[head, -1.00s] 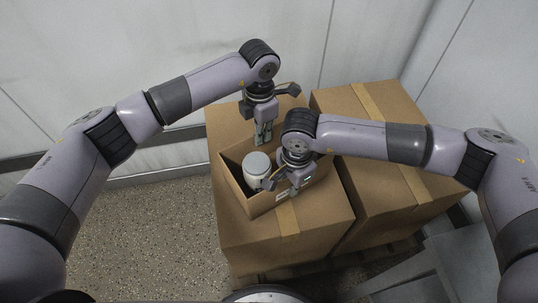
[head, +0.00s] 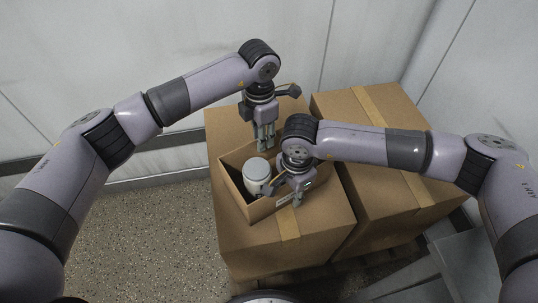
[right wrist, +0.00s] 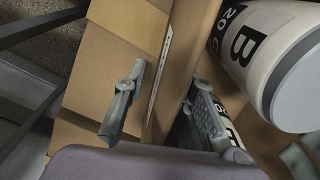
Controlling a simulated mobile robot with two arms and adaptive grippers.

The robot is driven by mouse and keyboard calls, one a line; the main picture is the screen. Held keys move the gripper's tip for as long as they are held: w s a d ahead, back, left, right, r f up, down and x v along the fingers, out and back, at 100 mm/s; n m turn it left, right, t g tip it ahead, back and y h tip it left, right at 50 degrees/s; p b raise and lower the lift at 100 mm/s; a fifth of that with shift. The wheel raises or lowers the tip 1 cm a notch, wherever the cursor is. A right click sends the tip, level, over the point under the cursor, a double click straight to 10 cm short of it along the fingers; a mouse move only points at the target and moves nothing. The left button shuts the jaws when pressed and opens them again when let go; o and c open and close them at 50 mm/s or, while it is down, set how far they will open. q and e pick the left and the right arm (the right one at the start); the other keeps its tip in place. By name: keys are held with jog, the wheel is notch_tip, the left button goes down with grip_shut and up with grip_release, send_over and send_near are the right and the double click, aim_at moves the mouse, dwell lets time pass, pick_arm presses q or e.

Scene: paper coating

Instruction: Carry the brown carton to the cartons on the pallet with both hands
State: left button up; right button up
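The open brown carton (head: 259,210) rests on top of the left taped carton (head: 239,245) on the pallet. A white can (head: 256,173) stands inside it. My left gripper (head: 265,147) points down at the carton's far wall; its finger gap is too small to judge. My right gripper (head: 297,196) is at the near right wall. In the right wrist view, its fingers (right wrist: 165,115) are spread apart on either side of the carton wall (right wrist: 178,80), with a gap on each side. Part of the carton is hidden under my right wrist.
A second large taped carton (head: 385,215) stands close on the right. Pale walls (head: 130,60) enclose the back and right. Speckled floor (head: 140,240) lies open at the left. Two cans with black lettering, one the white can (right wrist: 255,40), show in the right wrist view.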

jog(key=shift+r, duration=0.2)
pick_arm(q)
notch_tip(320, 180, up, 11)
jog(key=shift+f, duration=0.2)
pick_arm(e)
notch_tip(320, 180, up, 12)
jog(key=shift+f, duration=0.15)
pick_arm(q)
jog(key=shift+r, duration=0.15)
